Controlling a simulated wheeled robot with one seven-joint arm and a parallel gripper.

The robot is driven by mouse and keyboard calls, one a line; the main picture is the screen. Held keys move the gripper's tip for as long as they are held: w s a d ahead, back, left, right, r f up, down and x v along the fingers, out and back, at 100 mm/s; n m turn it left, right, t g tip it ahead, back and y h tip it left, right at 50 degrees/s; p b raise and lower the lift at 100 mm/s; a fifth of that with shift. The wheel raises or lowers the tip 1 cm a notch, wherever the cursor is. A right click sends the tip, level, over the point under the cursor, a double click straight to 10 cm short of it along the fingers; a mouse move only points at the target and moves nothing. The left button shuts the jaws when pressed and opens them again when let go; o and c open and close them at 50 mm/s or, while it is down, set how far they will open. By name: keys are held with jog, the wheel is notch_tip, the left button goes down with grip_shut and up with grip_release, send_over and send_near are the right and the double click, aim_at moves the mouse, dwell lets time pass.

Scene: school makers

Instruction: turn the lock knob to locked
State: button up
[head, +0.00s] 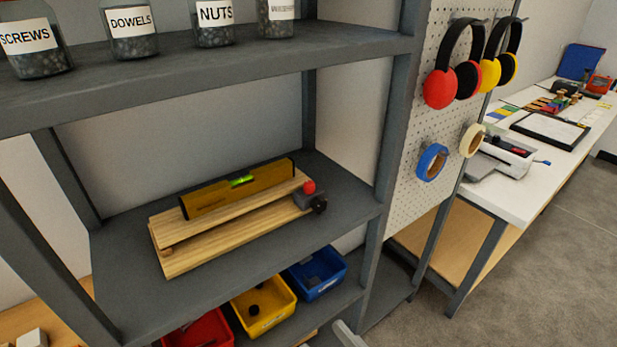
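No part is marked as the lock knob, and I cannot tell for certain which one it is. On the middle shelf (130,305), a small grey block (303,199) sits at the right end of the wooden boards. It has a red ball-shaped knob (309,187) on top and a black round knob (319,205) on its right side. Any locked or unlocked mark is too small to read. My gripper is not in view. A pale grey piece at the bottom edge may be part of my arm, but I cannot tell.
A yellow spirit level (240,188) lies on the boards (225,235). Labelled jars (133,33) stand on the shelf above; red, yellow (264,309) and blue bins sit below. Headphones and tape rolls hang on the pegboard (407,190). A white machine (500,158) stands on the right table.

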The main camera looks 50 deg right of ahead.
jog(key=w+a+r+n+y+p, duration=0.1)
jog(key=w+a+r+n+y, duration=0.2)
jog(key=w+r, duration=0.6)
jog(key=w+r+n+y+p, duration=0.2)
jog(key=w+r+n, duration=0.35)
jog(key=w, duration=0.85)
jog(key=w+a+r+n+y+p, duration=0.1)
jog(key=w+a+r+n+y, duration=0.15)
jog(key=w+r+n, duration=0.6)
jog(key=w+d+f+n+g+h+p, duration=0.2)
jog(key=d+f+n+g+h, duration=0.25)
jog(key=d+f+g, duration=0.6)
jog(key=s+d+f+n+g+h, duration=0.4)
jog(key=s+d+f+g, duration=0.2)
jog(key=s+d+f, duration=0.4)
send_near(309, 183)
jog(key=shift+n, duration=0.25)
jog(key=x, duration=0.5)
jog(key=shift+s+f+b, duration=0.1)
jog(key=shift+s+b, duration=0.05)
jog(key=shift+b, duration=0.25)
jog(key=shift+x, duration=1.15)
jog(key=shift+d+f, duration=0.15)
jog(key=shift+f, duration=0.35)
